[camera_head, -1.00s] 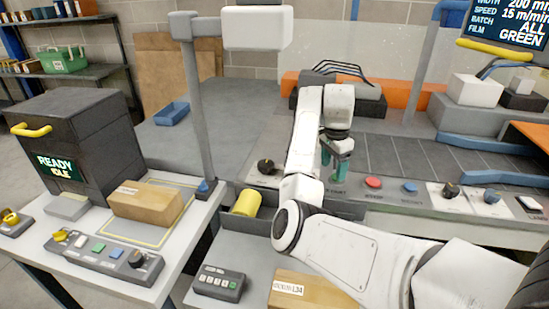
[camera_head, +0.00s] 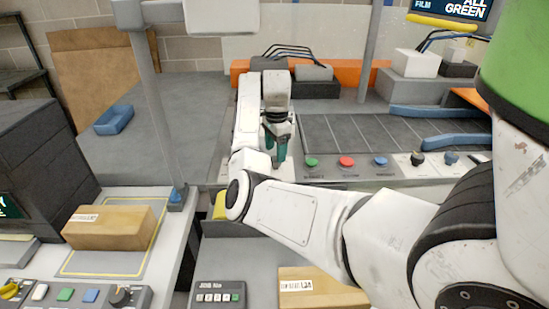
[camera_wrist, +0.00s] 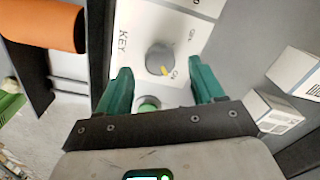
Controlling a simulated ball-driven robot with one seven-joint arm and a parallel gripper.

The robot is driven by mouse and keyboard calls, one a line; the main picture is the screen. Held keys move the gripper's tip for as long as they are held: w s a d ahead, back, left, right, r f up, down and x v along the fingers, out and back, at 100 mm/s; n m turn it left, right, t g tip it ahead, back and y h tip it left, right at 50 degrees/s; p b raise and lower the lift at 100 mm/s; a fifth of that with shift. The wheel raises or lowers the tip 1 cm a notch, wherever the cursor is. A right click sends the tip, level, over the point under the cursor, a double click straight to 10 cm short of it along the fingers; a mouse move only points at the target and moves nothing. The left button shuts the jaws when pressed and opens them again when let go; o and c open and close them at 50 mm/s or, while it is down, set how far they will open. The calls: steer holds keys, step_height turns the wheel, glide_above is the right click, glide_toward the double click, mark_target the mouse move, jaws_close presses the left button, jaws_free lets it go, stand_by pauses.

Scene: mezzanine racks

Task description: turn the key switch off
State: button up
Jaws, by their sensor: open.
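The key switch is a grey round knob (camera_wrist: 161,57) with a yellow pointer mark, on a white plate lettered KEY in the wrist view. The mark points toward the lower right, at a small label that seems to read ON. My gripper (camera_wrist: 162,85) is open, with its green fingers to either side of the space just below the knob in the picture. I cannot tell whether they touch the plate. In the head view my gripper (camera_head: 277,160) points down at the console's left end, and the knob is hidden behind it.
A green button (camera_head: 312,162), red button (camera_head: 346,161) and blue button (camera_head: 380,161) sit right of my gripper, with a black knob (camera_head: 417,158) beyond. A cardboard box (camera_head: 108,227) lies on the left table. A keypad (camera_head: 219,294) and another box (camera_head: 318,288) lie in front.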

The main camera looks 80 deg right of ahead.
mark_target(275, 159)
steer(key=shift+f, duration=1.65)
steer(key=c, duration=1.1)
steer(key=shift+o, duration=0.2)
